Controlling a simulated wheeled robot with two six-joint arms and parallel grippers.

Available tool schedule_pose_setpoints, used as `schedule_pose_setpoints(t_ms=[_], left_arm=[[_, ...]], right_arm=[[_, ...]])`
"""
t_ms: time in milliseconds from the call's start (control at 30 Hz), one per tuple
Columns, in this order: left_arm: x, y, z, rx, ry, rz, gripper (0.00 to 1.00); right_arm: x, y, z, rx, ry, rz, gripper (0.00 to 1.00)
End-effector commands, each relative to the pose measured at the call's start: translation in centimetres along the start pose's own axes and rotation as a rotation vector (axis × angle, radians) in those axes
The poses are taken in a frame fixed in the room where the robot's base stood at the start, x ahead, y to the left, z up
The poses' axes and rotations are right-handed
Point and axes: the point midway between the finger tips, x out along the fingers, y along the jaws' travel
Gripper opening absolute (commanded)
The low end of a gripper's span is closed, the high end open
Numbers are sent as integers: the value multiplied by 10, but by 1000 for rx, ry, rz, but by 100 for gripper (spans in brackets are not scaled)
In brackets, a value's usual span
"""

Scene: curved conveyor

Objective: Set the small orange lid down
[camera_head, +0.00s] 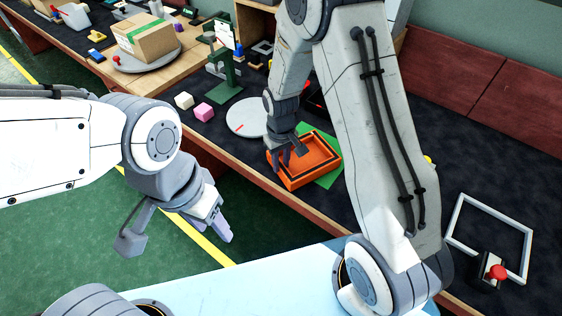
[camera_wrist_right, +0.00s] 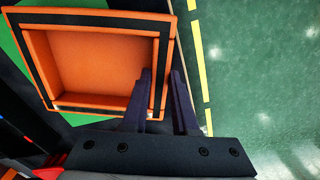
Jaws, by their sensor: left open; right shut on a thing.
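The small orange lid (camera_head: 316,170) looks like a shallow square tray, open side up, with a black band inside its rim. It is at the green mat (camera_head: 331,178) on the dark worktop; I cannot tell whether it touches the mat. In the right wrist view the lid (camera_wrist_right: 88,65) appears level, with green mat (camera_wrist_right: 75,119) showing past its edge. My right gripper (camera_head: 284,157) is shut on one side wall of the lid, a finger on each side (camera_wrist_right: 163,78). My left gripper (camera_head: 223,228) is open and empty over the floor, left of the worktop.
A round white disc (camera_head: 248,117), a pink cube (camera_head: 204,112), a white cube (camera_head: 184,101) and a green stand (camera_head: 226,75) are behind the lid. A grey square frame (camera_head: 457,218) and a red-knobbed device (camera_head: 494,271) lie at the right. The worktop edge runs close to the lid.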

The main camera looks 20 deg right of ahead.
Motion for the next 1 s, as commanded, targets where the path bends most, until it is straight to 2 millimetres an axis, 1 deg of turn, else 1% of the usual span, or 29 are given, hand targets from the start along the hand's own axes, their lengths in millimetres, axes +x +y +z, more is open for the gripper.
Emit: schedule_pose_setpoints(t_ms=[33,67,100,400,567,667,900,1000], left_arm=[[1,0,0,0,0,0,50],[1,0,0,0,0,0,50],[1,0,0,0,0,0,50],[0,0,0,0,0,0,50],[-1,0,0,0,0,0,50],[-1,0,0,0,0,0,50],[-2,0,0,0,0,0,50],[-2,0,0,0,0,0,50]], right_arm=[[2,0,0,0,0,0,31],[1,0,0,0,0,0,42],[1,0,0,0,0,0,57],[0,0,0,0,0,0,57],[-11,0,-1,0,3,0,57],[-29,0,-1,0,6,1,57],[-82,0,-1,0,6,1,57],[-99,0,-1,-1,4,0,57]])
